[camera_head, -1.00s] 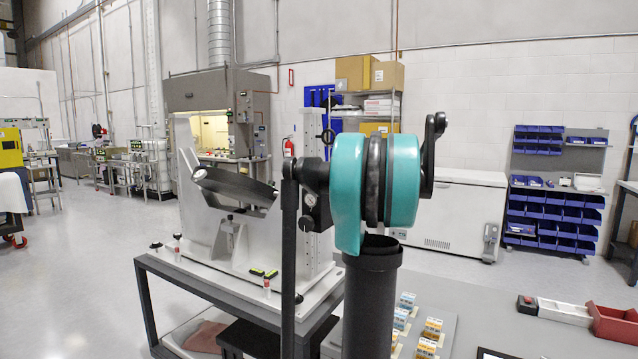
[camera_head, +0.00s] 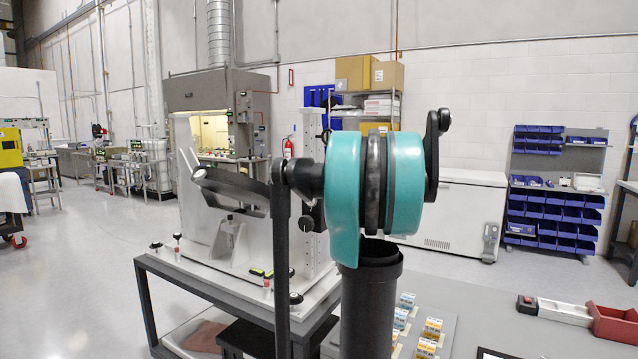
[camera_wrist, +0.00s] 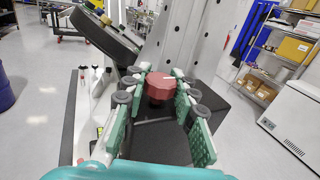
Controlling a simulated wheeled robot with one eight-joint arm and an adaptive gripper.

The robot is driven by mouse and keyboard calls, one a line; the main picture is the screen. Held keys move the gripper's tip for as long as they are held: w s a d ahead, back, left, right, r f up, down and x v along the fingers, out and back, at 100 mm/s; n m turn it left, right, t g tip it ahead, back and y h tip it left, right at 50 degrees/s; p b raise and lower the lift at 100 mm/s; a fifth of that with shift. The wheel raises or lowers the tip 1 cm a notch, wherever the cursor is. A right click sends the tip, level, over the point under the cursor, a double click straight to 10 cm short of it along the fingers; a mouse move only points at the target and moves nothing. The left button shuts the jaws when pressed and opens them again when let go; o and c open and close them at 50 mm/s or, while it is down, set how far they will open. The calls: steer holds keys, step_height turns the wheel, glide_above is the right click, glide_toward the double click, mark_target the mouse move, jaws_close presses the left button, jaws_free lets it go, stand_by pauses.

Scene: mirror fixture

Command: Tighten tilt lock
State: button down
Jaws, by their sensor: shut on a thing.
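In the wrist view, my gripper (camera_wrist: 160,84) is shut on a red faceted knob (camera_wrist: 161,87), with a green-padded finger on each side of it. The knob stands in front of the pale fixture. The dark, tilted mirror (camera_wrist: 106,38) is at the upper left of the wrist view. In the head view, the mirror (camera_head: 228,186) hangs tilted on the white fixture (camera_head: 207,215), which stands on a table. My arm blocks part of the fixture there, and the knob and my fingertips cannot be made out.
A grey bench (camera_head: 490,310) at the right holds small boxes (camera_head: 433,328) and a red bin (camera_head: 612,322). A white chest freezer (camera_head: 460,215) and blue bins (camera_head: 552,215) stand by the wall.

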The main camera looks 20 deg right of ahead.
steer(key=c, duration=1.2)
jaws_free()
steer(key=v, duration=1.2)
